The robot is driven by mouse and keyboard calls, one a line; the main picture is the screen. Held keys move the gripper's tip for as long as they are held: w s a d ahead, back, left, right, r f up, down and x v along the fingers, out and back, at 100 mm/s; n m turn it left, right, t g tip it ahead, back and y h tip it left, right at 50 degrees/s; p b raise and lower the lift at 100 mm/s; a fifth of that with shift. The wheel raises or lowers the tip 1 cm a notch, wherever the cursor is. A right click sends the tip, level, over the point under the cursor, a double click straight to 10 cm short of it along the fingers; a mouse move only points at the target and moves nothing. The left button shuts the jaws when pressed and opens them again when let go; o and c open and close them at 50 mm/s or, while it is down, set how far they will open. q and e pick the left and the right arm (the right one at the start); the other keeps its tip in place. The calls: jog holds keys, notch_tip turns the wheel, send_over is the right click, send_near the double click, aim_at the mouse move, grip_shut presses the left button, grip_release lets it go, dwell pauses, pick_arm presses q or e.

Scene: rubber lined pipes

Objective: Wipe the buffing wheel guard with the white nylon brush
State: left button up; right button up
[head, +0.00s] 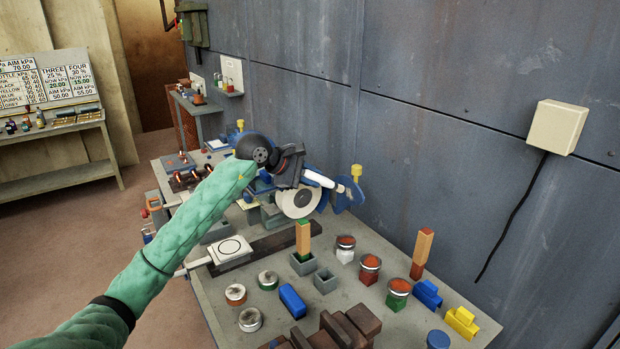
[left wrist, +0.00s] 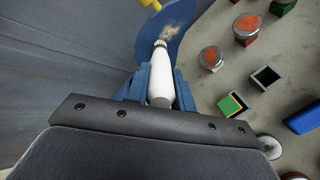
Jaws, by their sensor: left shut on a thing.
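My left gripper (head: 303,178) is shut on the white nylon brush (head: 320,180), which points right and slightly down in the head view. The blue buffing wheel guard (head: 348,196) is just beyond the brush tip. In the left wrist view the guard (left wrist: 178,45) bears a pale, dusty patch (left wrist: 171,32) near the bristles. The bristles overlap the guard there; I cannot tell whether they touch. My right gripper is not in view.
A pale grinding wheel (head: 298,201) is below my left gripper. Red-topped jars (head: 370,268), upright wood-coloured blocks (head: 303,238), a blue block (head: 293,300) and open square holders (head: 325,281) crowd the bench front. A grey wall (head: 440,170) stands close behind.

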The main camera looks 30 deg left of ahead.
pick_arm(q)
jog(key=shift+w+d, duration=0.45)
jog(key=shift+w, duration=0.1)
dwell(0.4)
jog(key=shift+s+d+f+b, duration=0.1)
jog(key=shift+s+d+b, duration=0.5)
jog(key=shift+b, duration=0.1)
jog(key=shift+s+d+b, duration=1.35)
jog(key=shift+d+b, duration=0.35)
jog(key=shift+d, duration=0.3)
jog(key=shift+w+a+b, duration=0.7)
jog(key=shift+w+a, duration=0.1)
jog(key=shift+a, duration=0.2)
jog(key=shift+w+a+b, duration=0.7)
jog(key=shift+w+a, duration=0.05)
jog(key=shift+a, duration=0.25)
jog(key=shift+w+a, duration=0.45)
jog(key=shift+a, duration=0.15)
